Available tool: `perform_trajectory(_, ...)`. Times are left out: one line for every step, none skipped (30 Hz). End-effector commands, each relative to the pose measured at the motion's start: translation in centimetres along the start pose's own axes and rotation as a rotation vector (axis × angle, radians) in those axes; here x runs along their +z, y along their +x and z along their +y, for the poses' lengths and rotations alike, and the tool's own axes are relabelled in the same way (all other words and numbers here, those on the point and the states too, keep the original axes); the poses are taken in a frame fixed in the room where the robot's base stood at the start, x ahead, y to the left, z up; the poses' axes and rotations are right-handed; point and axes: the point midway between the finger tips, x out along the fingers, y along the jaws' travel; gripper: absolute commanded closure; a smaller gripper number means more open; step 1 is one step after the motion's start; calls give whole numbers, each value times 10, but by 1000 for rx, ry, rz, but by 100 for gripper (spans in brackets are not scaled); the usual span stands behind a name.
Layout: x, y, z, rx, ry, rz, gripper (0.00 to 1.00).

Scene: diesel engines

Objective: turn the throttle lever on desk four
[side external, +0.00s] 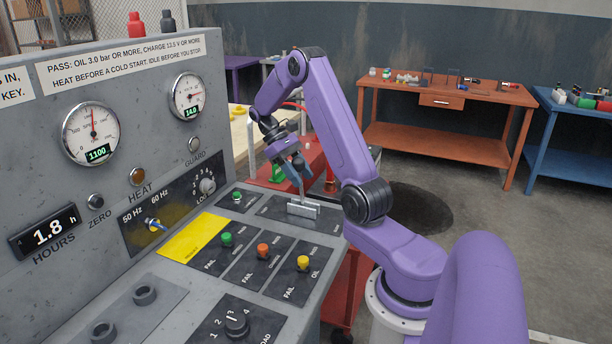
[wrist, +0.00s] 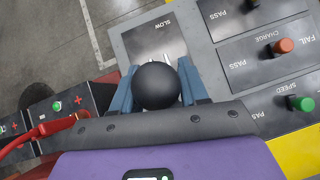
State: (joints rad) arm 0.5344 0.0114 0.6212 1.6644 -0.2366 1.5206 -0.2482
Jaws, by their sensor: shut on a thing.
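The throttle lever (side external: 301,190) is a thin metal rod rising from a pale slotted block (side external: 303,209) on the desk's dark panel. Its black ball knob (wrist: 156,86) fills the space between the blue fingers in the wrist view. My gripper (side external: 297,169) is shut on this knob, with a finger on each side. The word SLOW (wrist: 168,24) shows on the plate beyond the knob. The knob hides most of the rod in the wrist view. The speed dial (side external: 90,134) reads 1100. No desk number is readable.
Pass/fail panels with green, orange (side external: 263,251) and yellow (side external: 303,263) knobs lie in front of the lever. The upright gauge panel (side external: 120,75) stands left. An orange bench (side external: 440,97) stands farther back.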

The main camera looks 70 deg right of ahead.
Motion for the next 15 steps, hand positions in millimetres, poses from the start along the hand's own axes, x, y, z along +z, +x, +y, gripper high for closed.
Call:
perform_trajectory(-4,-3,-1,1,0,13,100)
perform_trajectory(-5,-4,-1,1,0,15,100)
perform_trajectory(-7,-5,-2,1,-1,17,100)
perform_trajectory(-8,-6,-2,1,-1,18,100)
perform_trajectory(-9,-6,-2,1,-1,19,100)
perform_trajectory(-10,-7,-2,1,-1,20,100)
perform_trajectory(-10,-7,-2,1,-1,20,100)
perform_trajectory(-11,-7,-2,1,-1,21,100)
perform_trajectory(-12,-7,-2,1,-2,21,100)
perform_trajectory(-12,-8,-3,1,-2,22,100)
perform_trajectory(-12,-8,-3,1,-2,22,100)
perform_trajectory(-13,-8,-3,1,-2,23,100)
perform_trajectory(-13,-8,-3,1,-2,23,100)
perform_trajectory(-13,-8,-3,1,-2,23,100)
perform_trajectory(-13,-8,-3,1,-2,24,100)
